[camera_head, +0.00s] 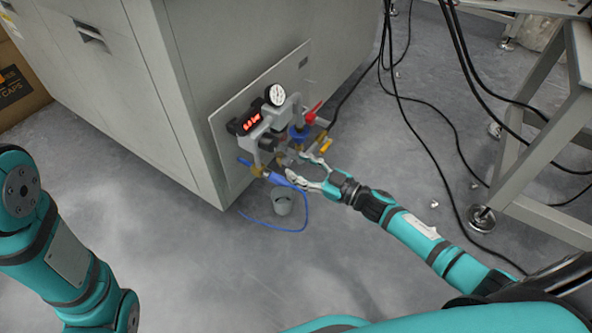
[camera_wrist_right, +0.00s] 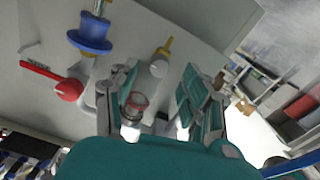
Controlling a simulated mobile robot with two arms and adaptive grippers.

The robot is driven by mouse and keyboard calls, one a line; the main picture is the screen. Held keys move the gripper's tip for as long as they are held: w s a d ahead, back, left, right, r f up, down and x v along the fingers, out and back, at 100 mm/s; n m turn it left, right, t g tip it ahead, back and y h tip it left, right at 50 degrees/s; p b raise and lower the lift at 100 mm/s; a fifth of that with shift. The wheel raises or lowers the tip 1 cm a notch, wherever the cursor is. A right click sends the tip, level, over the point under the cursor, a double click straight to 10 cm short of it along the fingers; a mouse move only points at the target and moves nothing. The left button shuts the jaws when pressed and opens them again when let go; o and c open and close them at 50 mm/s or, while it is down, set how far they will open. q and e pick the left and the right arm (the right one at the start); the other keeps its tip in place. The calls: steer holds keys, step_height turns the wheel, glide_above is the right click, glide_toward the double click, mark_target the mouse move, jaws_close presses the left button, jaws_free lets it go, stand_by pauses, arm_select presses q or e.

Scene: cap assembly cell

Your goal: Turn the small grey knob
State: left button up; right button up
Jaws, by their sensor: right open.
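My right gripper (camera_head: 297,165) is open at the lower right of the valve panel (camera_head: 228,118) on the grey cabinet. In the right wrist view its two fingers (camera_wrist_right: 155,78) are spread apart. A small round grey part with a reddish ring (camera_wrist_right: 135,103) shows between them, close to the left finger. A short pale grey cylinder with a yellow end (camera_wrist_right: 158,64) lies beyond, between the fingertips. I cannot tell for certain which of these is the small grey knob, nor whether a finger touches it. My left gripper is out of view.
A blue knob (camera_wrist_right: 92,36) and a red lever (camera_wrist_right: 66,88) stand beside the gripper. The panel also has a gauge (camera_head: 275,95) and a red display (camera_head: 251,123). Black cables (camera_head: 402,105) hang behind.

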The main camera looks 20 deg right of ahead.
steer(key=shift+x, duration=0.9)
steer(key=shift+c, duration=0.3)
jaws_close()
